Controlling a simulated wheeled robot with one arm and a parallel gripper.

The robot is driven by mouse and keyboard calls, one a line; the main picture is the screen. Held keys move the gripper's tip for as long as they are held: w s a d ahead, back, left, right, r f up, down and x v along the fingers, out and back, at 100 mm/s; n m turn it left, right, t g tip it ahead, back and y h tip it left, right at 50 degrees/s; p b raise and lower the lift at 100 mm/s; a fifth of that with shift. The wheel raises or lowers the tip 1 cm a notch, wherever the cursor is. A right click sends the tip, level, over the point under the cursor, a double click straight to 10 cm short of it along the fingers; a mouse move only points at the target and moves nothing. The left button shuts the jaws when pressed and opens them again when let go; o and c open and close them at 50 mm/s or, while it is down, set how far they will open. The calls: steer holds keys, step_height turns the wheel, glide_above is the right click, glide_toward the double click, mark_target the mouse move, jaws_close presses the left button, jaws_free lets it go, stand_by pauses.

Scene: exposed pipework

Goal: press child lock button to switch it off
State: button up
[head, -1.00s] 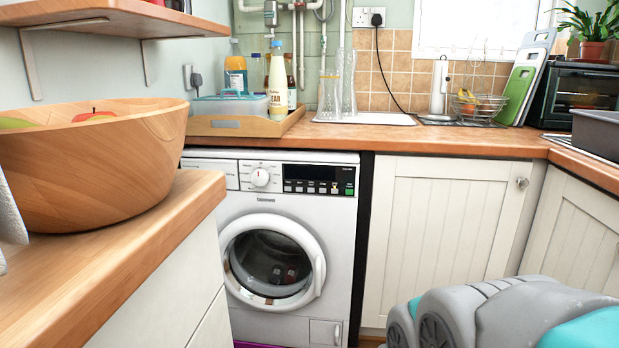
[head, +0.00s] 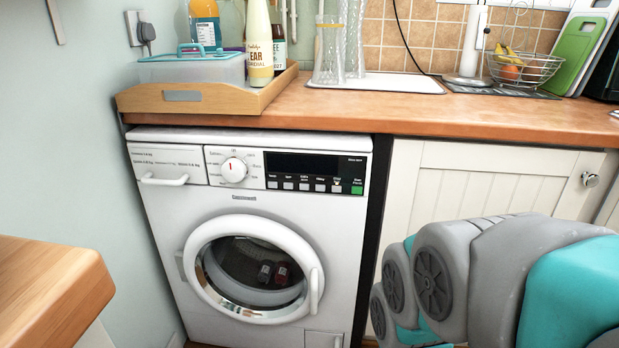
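A white washing machine (head: 165,215) stands under the wooden worktop. Its front panel has a dial (head: 234,170), a dark display (head: 315,164) and a row of small grey buttons (head: 304,187) below the display. A green button (head: 357,190) ends the row at the right. The labels are too small to read surely, so I cannot tell which button is the child lock. The display looks dark. My grey and teal arm fills the lower right, in front of the cupboard and apart from the panel. My gripper is out of view.
The round door (head: 250,265) is shut. A wooden counter corner (head: 50,290) juts in at lower left. A white cupboard (head: 480,180) is to the right. A wooden tray (head: 190,108) with bottles and a box sits above the machine. The space before the panel looks clear.

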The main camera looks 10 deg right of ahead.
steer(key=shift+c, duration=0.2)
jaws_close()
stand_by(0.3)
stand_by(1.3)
